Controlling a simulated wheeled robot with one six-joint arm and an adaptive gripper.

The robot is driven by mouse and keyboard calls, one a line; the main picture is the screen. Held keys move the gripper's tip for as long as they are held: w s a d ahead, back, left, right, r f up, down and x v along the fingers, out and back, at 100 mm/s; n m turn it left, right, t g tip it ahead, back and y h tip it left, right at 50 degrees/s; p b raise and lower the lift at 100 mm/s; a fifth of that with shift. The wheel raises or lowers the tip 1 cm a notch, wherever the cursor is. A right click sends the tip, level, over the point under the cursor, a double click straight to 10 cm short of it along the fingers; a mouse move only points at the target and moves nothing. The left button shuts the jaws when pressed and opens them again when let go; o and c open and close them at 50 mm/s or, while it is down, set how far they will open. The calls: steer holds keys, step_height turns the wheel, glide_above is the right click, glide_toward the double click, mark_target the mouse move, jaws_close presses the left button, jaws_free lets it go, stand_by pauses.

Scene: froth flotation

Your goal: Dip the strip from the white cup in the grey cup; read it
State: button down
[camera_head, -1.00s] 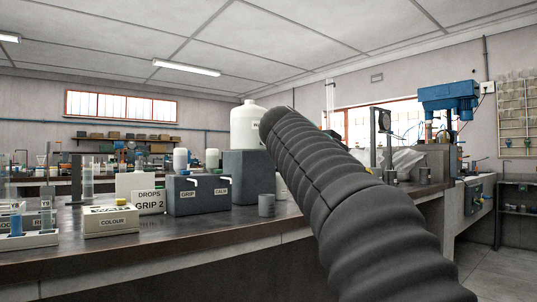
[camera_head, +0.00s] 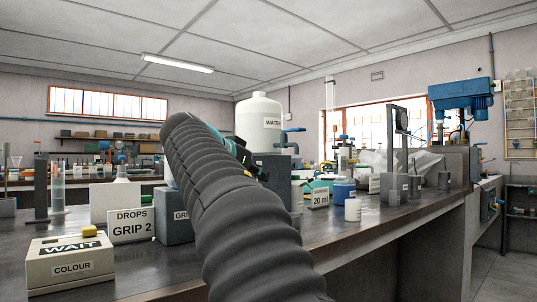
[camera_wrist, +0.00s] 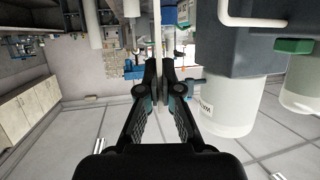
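My gripper (camera_head: 262,174) shows partly past my dark sleeved arm in the head view, in the air above the bench. In the wrist view its two fingertips (camera_wrist: 165,78) are close together. A cream box (camera_head: 70,262) carries "WAIT" and "COLOUR" labels.
The dark bench (camera_head: 330,240) has clear room along its front. A "GRIP 2" drops sign (camera_head: 131,227) and a grey block (camera_head: 174,222) stand left of my arm. A white water tank (camera_head: 259,122) and a container labelled 20 (camera_head: 319,198) stand behind.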

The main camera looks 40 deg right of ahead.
steer(key=s+d+r+m+g+p, duration=0.2)
steer(key=d+r+m+g+p, duration=0.15)
steer(key=d, duration=0.45)
steer(key=shift+n+h, duration=0.3)
steer(key=shift+n, duration=0.05)
steer(key=shift+w+f+b, duration=0.2)
steer(key=shift+f+b, duration=4.2)
steer(key=shift+f, duration=1.1)
steer(key=shift+r, duration=0.1)
step_height(320, 180, up, 10)
steer(key=p, duration=0.8)
steer(key=shift+f, duration=0.25)
steer(key=shift+f, duration=0.1)
step_height(320, 180, down, 8)
steer(key=b, duration=0.6)
steer(key=shift+b, duration=0.3)
